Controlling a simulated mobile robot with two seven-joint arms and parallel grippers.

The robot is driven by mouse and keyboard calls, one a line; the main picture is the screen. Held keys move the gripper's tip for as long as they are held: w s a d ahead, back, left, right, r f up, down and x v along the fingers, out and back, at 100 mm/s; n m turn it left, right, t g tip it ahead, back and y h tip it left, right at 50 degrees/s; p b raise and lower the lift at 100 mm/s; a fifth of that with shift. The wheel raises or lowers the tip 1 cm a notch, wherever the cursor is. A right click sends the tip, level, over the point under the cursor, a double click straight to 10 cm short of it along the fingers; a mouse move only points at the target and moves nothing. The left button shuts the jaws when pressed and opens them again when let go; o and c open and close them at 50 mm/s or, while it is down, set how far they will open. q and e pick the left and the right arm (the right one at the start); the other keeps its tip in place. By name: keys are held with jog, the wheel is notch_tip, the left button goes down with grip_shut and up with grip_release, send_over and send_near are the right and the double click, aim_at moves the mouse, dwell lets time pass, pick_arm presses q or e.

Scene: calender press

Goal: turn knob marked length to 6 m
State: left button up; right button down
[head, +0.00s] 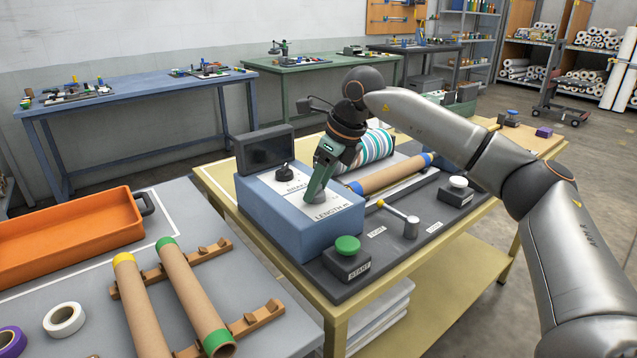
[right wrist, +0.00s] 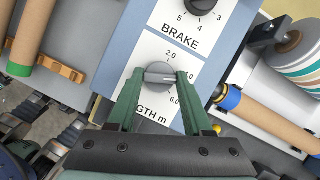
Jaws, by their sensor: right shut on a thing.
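The grey length knob (right wrist: 158,76) sits on a white plate marked LENGTH m (head: 330,212) on the blue control box (head: 275,218). The right wrist view shows 2.0 above the knob, 6.0 to its lower right, and a partly hidden number between them. The knob's pale mark points right, roughly towards that partly hidden number. My right gripper (head: 319,190) points down at the box, with its green fingers (right wrist: 157,82) on both sides of the knob, shut on it. My left gripper is not in view.
The black brake knob (head: 285,173) is close behind the length knob. A dark screen (head: 265,149) stands on the box's far side. A green start button (head: 347,246), a lever (head: 405,218) and another button block (head: 456,190) are nearby.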

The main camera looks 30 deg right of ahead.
jog(key=m+h, duration=0.1)
jog(key=m, duration=0.2)
jog(key=shift+a+t+p, duration=0.15)
jog(key=shift+t+p, duration=0.15)
jog(key=shift+p, duration=0.1)
jog(key=m+h, duration=0.1)
jog(key=m, duration=0.3)
jog(key=shift+a+h+p, duration=0.1)
jog(key=shift+h+p, duration=0.2)
jog(key=shift+m+h+p, duration=0.3)
jog(key=shift+m+h, duration=0.3)
jog(key=shift+m, duration=1.3)
jog(key=shift+c, duration=1.6)
grip_release()
jog(key=shift+r, duration=0.1)
